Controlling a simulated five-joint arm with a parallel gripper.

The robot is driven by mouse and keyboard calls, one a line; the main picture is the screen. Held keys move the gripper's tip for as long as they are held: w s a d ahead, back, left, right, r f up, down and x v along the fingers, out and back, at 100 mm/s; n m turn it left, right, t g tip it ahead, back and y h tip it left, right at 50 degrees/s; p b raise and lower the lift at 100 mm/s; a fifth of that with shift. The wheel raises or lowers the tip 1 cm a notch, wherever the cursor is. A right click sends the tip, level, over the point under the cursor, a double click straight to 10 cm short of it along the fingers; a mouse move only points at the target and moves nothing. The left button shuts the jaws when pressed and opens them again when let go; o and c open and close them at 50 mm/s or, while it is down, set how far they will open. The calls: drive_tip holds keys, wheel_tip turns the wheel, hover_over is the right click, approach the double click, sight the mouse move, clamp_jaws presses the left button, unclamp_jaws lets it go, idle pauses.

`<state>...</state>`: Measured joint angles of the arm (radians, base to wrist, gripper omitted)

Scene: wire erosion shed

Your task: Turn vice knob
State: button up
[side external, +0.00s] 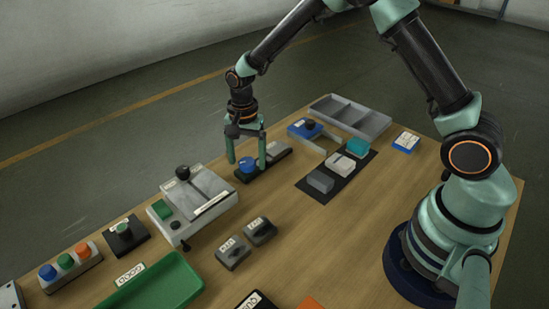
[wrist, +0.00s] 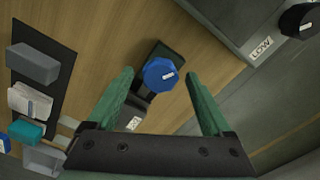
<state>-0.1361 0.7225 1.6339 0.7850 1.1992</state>
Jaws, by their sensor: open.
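The vice knob (side external: 247,164) is a blue round knob at the near end of a small dark vice (side external: 279,151) with a grey block. In the wrist view the blue knob (wrist: 155,78) carries a white mark on its top, slanting up to the right. My gripper (side external: 247,161) points down over the knob, with its green fingers open on either side of it. In the wrist view my gripper (wrist: 160,71) frames the knob, with a gap on both sides. Part of the vice is hidden behind the gripper's palm in the wrist view.
A grey machine box (side external: 203,196) with a black knob (side external: 183,172) stands left of the vice. A black mat (side external: 331,189) with several blocks lies to the right, and a grey divided tray (side external: 361,125) stands behind. The wooden table between is clear.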

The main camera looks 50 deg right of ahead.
clamp_jaws()
drive_tip(key=shift+n, duration=0.4)
drive_tip(key=n, duration=0.5)
drive_tip(key=shift+r, duration=0.1)
drive_tip(key=n, duration=0.6)
drive_tip(key=shift+n, duration=0.3)
drive_tip(key=n, duration=1.2)
drive_tip(key=shift+n, duration=0.3)
